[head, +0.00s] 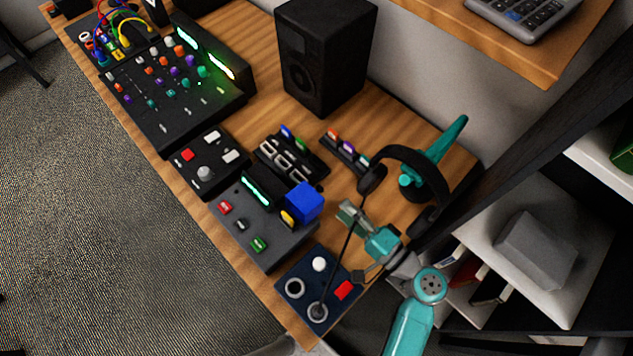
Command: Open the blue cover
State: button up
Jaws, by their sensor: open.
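The blue cover (304,202) is a box-like blue cap at the right end of a dark control panel (262,246). It looks shut, and what is under it is hidden. A yellow button (287,218) sits just beside it. My gripper (350,246) is to the right of and below the cover in the head view, with its fingers spread and pointing left toward the panel. It is open and empty, and a clear gap shows between it and the cover.
A navy panel (300,263) with a tall thin black lever (335,262) stands close to my gripper. Headphones on a teal stand (441,149) are behind it. A speaker (322,55), a mixer (152,88) and small switch boxes fill the wooden desk (405,110).

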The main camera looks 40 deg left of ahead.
aim_at(320, 188)
jog(key=a, duration=0.9)
jog(key=shift+w+a, duration=0.1)
jog(key=shift+w, duration=0.25)
jog(key=shift+c, duration=0.3)
grip_shut()
